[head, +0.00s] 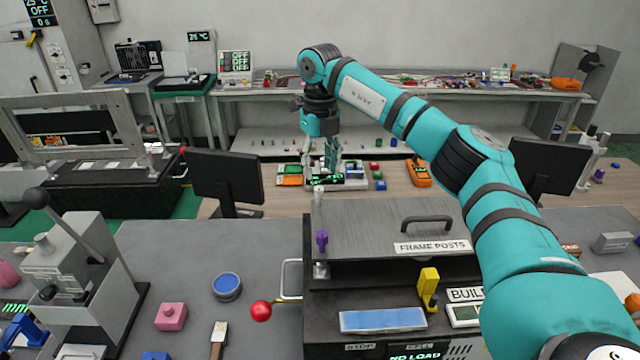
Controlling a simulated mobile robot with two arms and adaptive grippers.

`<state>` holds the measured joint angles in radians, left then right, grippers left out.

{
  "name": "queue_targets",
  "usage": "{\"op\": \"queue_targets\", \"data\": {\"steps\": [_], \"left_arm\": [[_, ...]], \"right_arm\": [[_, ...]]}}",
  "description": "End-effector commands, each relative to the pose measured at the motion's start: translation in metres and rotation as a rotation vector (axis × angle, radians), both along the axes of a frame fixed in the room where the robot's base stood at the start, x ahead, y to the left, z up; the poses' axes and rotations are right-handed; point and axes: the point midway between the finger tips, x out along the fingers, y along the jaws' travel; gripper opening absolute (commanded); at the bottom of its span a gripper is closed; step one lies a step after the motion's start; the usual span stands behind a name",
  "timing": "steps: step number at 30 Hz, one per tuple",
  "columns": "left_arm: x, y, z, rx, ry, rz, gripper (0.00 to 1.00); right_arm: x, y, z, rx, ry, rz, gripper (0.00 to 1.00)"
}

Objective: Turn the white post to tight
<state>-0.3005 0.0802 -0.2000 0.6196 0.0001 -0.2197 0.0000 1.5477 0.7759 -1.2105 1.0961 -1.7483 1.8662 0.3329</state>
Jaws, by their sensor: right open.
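A grey plate (375,225) labelled FRAME POSTS lies on top of a dark machine. A small whitish post (319,194) stands at its far left corner. A purple post (322,240) stands at its near left corner. My right gripper (332,172) points down from my teal arm and shows just above and beyond the whitish post in the picture. It is open, with nothing seen between its fingers. The gap in depth between it and the post is hard to tell. My left gripper is not in view.
The plate has a dark handle (427,222). A yellow lever (428,288) and a red ball knob (261,311) are at the machine's front. Monitors (226,178) stand behind the bench. A lever press (75,275) stands at left.

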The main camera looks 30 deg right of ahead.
Motion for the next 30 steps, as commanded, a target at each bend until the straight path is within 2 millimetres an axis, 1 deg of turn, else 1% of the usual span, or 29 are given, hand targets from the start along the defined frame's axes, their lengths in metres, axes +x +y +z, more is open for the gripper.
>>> {"op": "queue_targets", "data": {"steps": [1, 3, 6, 9, 13, 30], "left_arm": [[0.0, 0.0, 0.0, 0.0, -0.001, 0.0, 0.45], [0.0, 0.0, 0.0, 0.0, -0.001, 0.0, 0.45], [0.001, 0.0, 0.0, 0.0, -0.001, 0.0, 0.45], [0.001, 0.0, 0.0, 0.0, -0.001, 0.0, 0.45], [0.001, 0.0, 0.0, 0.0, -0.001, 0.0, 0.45], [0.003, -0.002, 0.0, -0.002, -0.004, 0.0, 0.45]], "right_arm": [[0.001, 0.001, 0.011, 0.001, -0.004, 0.001, 0.45], [0.001, 0.001, 0.023, 0.001, -0.003, -0.001, 0.45], [0.001, 0.0, 0.035, 0.001, -0.002, -0.001, 0.45], [0.0, 0.0, 0.041, 0.0, -0.001, -0.001, 0.45], [0.0, 0.0, 0.044, 0.0, -0.001, 0.0, 0.45], [0.0, 0.0, 0.044, 0.0, 0.0, 0.0, 0.45]]}}
